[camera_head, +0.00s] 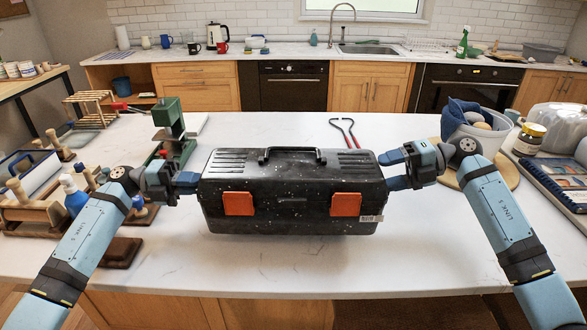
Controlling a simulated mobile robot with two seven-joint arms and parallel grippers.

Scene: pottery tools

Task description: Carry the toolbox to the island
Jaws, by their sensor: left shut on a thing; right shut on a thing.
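The black toolbox (291,209) with two orange latches and a top handle is over the white island top (270,264), near its front edge. It is level and closed; I cannot tell for sure whether its base touches the surface. My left gripper (192,182) is shut on the toolbox's left end. My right gripper (390,170) is shut on its right end. The toolbox hides parts of the fingertips.
A green clamp tool (170,125) and wooden tools stand on the left. Red-handled tongs (345,132) lie behind the toolbox. A white bucket (484,127) with a blue cloth, a jar (529,140) and a tool tray (557,178) are on the right. The island's front middle is clear.

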